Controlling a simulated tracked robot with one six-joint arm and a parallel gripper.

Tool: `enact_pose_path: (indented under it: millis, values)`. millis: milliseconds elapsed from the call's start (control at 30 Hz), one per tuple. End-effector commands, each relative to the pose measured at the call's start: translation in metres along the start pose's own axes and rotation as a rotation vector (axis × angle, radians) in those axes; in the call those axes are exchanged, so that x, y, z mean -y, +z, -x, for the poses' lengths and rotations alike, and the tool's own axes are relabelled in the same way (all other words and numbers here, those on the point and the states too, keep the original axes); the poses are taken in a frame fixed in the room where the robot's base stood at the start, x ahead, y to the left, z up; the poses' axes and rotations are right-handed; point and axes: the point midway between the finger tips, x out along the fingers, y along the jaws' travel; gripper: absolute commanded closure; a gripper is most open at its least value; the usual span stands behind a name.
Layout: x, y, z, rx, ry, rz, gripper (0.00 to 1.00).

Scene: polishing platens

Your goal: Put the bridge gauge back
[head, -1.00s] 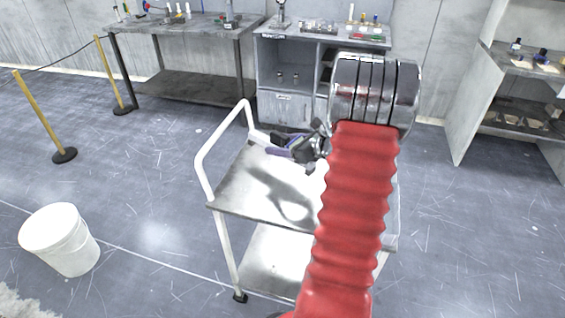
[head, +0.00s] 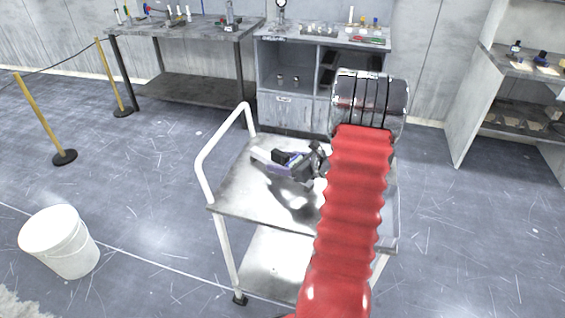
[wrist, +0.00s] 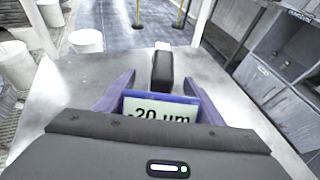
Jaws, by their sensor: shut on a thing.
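The bridge gauge (wrist: 160,111) is between the purple fingers of my gripper (wrist: 158,92) in the wrist view. Its blue-rimmed display faces the camera and reads -20 µm, with the lower edge cut off by my gripper body. A black block with a white end (wrist: 162,68) shows just beyond it and seems to belong to it. In the head view the gauge (head: 279,157) shows partly at my gripper (head: 287,167), over the steel cart top (head: 240,196). A shadow lies on the top below; I cannot tell the exact gap.
The cart has a white handle (head: 203,170) on its left. A grey cabinet (head: 285,110) and a workbench (head: 185,27) stand behind, and a shelf unit (head: 480,95) at the right. A white bucket (head: 60,240) stands left. The cart top's front left is bare.

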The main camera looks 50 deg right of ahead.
Motion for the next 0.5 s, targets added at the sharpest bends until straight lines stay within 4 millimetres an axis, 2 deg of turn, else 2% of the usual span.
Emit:
enact_pose_path:
  millis: [233,267,500]
  values:
    - [0.0003,0.0002,-0.0004,0.002,0.0,0.002,0.84]
    - [-0.0001,-0.001,-0.0006,0.0,0.0,0.001,0.36]
    - [-0.0001,-0.0008,-0.0004,0.0,0.0,0.001,0.19]
